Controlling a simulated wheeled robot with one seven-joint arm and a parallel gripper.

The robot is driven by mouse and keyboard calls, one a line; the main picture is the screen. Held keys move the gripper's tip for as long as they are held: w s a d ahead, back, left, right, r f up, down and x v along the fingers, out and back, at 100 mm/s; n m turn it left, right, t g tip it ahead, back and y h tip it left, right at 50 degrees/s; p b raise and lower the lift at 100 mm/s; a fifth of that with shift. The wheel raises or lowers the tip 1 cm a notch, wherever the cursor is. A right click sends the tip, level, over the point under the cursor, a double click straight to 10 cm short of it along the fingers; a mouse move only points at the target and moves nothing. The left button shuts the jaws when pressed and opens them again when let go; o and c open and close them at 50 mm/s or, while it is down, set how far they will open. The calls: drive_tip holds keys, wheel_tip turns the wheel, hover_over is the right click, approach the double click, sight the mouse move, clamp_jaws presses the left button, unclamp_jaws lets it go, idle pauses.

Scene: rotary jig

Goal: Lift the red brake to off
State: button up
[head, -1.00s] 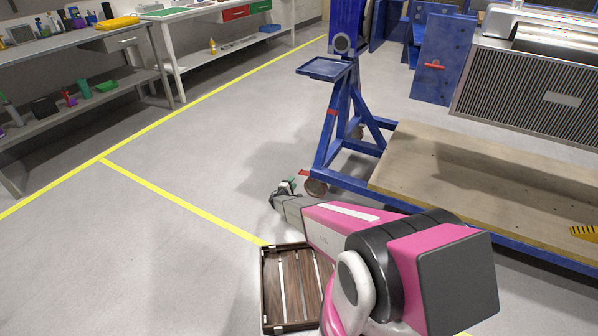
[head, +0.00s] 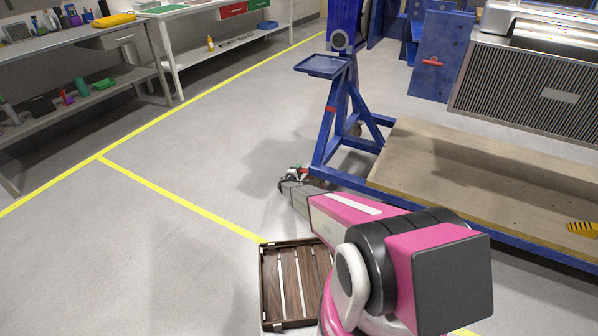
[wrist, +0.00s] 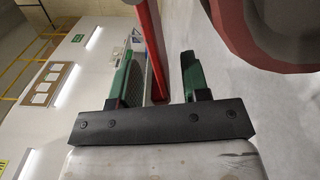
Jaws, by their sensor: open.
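The red brake (wrist: 149,45) is a narrow red bar in the wrist view. Its near end lies between the two green fingers of my gripper (wrist: 157,68). The fingers are apart, with a gap on each side of the bar; contact is not clear. In the head view my gripper (head: 296,173) is low at the foot of the blue stand (head: 323,135), by its front caster. My gripper and wrist mostly cover the brake and caster there. A dark red rounded part (wrist: 275,30), probably the caster wheel, fills the upper right of the wrist view.
A wooden platform (head: 480,190) on a blue frame lies right of the stand. A brown slatted crate (head: 285,285) sits on the floor beside my arm. Workbenches (head: 75,52) stand at the left. The floor left of the stand is clear.

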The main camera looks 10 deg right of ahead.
clamp_jaws()
drive_tip(key=shift+r, duration=0.15)
drive_tip(key=shift+r+m, duration=0.7)
drive_tip(key=shift+m, duration=0.5)
drive_tip(key=shift+s+d+r+m, duration=0.15)
drive_tip(key=shift+r+m, duration=0.85)
drive_tip(key=shift+m, duration=0.6)
unclamp_jaws()
